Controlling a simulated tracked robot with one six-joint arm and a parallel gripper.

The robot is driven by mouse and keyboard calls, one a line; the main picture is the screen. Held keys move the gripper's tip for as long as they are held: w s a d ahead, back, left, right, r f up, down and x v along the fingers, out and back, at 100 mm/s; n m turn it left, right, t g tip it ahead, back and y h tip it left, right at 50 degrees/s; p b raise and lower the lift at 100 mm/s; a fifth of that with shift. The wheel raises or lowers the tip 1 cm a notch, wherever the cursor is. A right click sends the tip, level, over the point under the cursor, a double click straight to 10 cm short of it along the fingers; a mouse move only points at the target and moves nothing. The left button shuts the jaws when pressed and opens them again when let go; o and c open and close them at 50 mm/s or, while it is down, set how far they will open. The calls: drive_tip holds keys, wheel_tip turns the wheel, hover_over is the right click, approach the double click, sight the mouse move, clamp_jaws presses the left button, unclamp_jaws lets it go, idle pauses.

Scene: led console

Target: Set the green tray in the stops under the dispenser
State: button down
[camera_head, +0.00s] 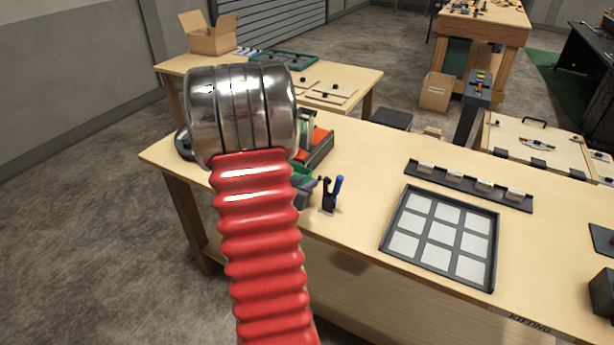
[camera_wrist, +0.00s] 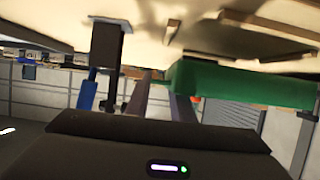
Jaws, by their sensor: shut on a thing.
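The green tray (camera_wrist: 240,85) fills the right middle of the wrist view, seen edge-on close to the wooden bench top. My gripper (camera_wrist: 165,92) shows there as two grey fingers at the tray's left end, shut on it; the exact contact is hard to see. In the head view only a green sliver of the tray (camera_head: 301,173) shows beside my red ribbed arm, which hides most of the gripper. A dark unit with a red-orange part (camera_head: 318,146), perhaps the dispenser, stands just behind, partly hidden. I cannot make out the stops.
A black stand with a blue-handled tool (camera_head: 330,195) is close to the right of my gripper, also in the wrist view (camera_wrist: 107,45). A dark nine-pad tray (camera_head: 400,220) and a black rail with several pale blocks (camera_head: 452,180) lie farther right.

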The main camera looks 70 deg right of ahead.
drive_tip(key=shift+f, duration=1)
drive_tip(key=shift+a+f, duration=0.1)
drive_tip(key=shift+f, duration=0.95)
idle(2.3)
drive_tip(key=c, duration=1.5)
unclamp_jaws()
drive_tip(key=shift+o, duration=0.2)
drive_tip(key=shift+a, duration=0.1)
drive_tip(key=v, duration=1.3)
drive_tip(key=shift+w+a, duration=0.15)
drive_tip(key=shift+a, duration=0.15)
